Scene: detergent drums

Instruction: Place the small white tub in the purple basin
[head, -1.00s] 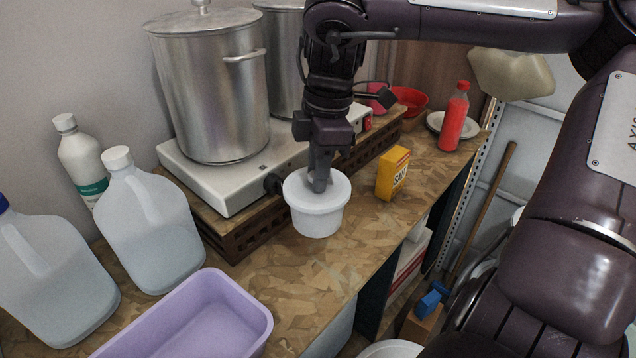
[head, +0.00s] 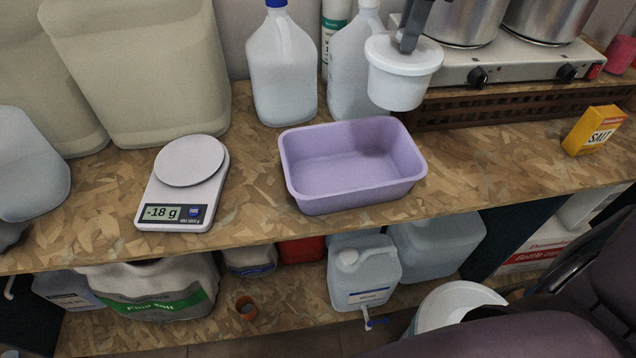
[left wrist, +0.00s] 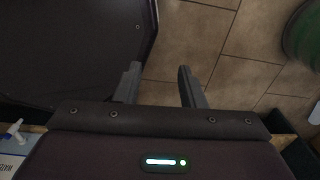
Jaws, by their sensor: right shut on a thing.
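The small white tub (head: 400,82) hangs in the air at the upper right of the head view, with its lid on and upright. My right gripper (head: 407,44) is shut on the top of the tub from above; most of its arm is out of frame. The purple basin (head: 345,203) stands on the wooden worktop, empty, with a dark shadow in its back right part. The tub is above and behind the basin's back right corner. My left gripper (left wrist: 158,88) shows in the left wrist view, open and empty, above a tiled floor.
A kitchen scale (head: 186,182) reading -18 g stands left of the basin. Clear jugs (head: 281,70) stand behind it. A hotplate (head: 510,65) with steel pots and a yellow salt box (head: 594,130) are to the right. Bare worktop (head: 480,160) lies right of the basin.

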